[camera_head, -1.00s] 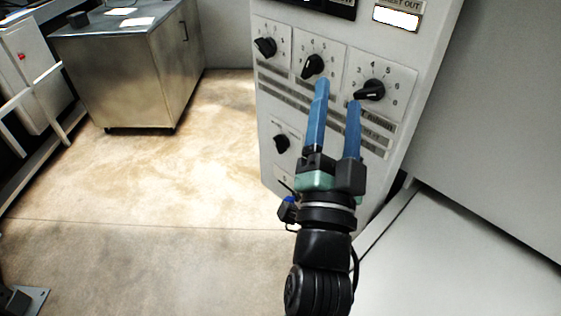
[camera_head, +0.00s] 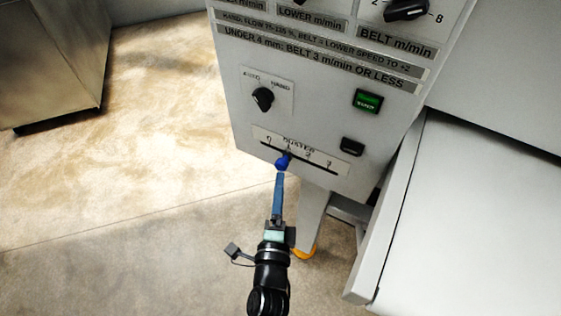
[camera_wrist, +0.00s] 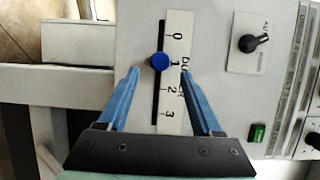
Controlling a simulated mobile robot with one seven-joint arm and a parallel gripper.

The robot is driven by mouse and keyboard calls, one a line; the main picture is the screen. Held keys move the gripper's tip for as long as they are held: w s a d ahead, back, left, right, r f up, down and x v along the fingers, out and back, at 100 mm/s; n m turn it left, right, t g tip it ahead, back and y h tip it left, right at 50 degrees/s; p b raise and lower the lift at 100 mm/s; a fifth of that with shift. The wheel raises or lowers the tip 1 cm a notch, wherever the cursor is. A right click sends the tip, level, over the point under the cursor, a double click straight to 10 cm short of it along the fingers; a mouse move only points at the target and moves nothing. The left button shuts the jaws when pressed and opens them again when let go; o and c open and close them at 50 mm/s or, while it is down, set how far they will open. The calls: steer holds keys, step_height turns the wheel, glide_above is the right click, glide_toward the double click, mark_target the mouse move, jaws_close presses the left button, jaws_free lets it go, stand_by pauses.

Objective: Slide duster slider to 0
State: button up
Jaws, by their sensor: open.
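The duster slider is a black slot with a blue knob (camera_wrist: 160,62) and a white scale plate (camera_wrist: 174,100) marked 0 to 3. The knob stands at about 1. In the head view the knob (camera_head: 282,162) shows low on the grey control panel (camera_head: 310,110). My gripper (camera_head: 280,178) is below it, pointing up at the panel. In the wrist view my gripper (camera_wrist: 162,72) is open, one blue finger on each side of the knob. The knob lies between the fingertips, with visible gaps on both sides; I cannot tell the depth.
A black selector knob (camera_head: 263,98), a green button (camera_head: 367,101) and a dark button (camera_head: 352,147) sit above and right of the slider. A pale machine bed (camera_head: 470,220) stands at the right. Floor (camera_head: 120,150) is free at the left.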

mark_target(281, 168)
steer(key=w, duration=0.7)
steer(key=shift+d+b, duration=0.2)
steer(key=shift+b, duration=0.15)
jaws_close()
stand_by(1.1)
